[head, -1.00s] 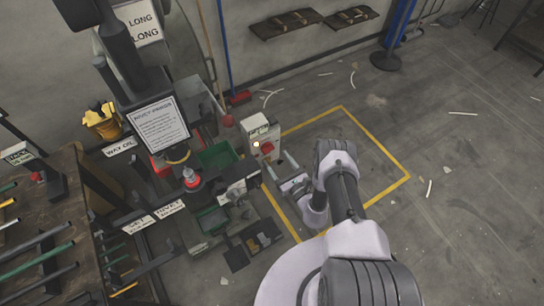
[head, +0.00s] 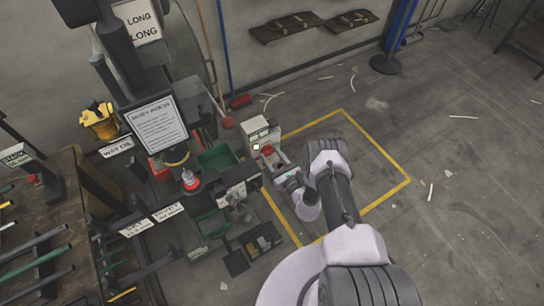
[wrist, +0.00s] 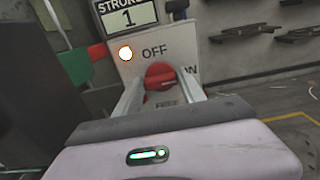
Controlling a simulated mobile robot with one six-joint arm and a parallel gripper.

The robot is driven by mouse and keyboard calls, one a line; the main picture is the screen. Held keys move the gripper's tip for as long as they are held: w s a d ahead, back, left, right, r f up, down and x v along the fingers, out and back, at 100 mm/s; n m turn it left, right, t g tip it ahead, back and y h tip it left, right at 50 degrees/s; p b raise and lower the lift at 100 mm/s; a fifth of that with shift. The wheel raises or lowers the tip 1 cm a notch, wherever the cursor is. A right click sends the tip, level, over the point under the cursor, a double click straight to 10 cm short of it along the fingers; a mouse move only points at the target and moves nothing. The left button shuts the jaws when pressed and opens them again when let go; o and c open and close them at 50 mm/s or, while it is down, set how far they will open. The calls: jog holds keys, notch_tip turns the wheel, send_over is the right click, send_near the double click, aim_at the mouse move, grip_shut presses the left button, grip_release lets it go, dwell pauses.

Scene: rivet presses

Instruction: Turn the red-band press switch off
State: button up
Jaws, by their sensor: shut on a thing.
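The switch box (head: 256,128) is pale, with a red rotary knob (head: 268,150) on its front. A lamp (wrist: 125,53) left of OFF glows whitish-orange. My gripper (wrist: 160,92) is shut on the red knob, one finger on each side. In the head view my gripper (head: 276,160) reaches the box from the lower right. The knob's pointer direction is not clear.
A counter plate (wrist: 127,17) reading STROKE 1 is above the switch. The press column with a paper notice (head: 157,125) stands left of the box, near a green bin (head: 217,157). Yellow floor lines (head: 375,140) bound clear floor to the right.

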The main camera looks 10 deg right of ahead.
jog(key=n, duration=0.5)
jog(key=shift+a, duration=0.1)
jog(key=n, duration=0.4)
jog(key=shift+s+f, duration=0.1)
jog(key=n, duration=0.5)
jog(key=shift+f+n, duration=0.15)
jog(key=shift+n, duration=1.85)
jog(key=o, duration=1.4)
jog(key=shift+c, duration=0.2)
jog(key=shift+p, duration=0.35)
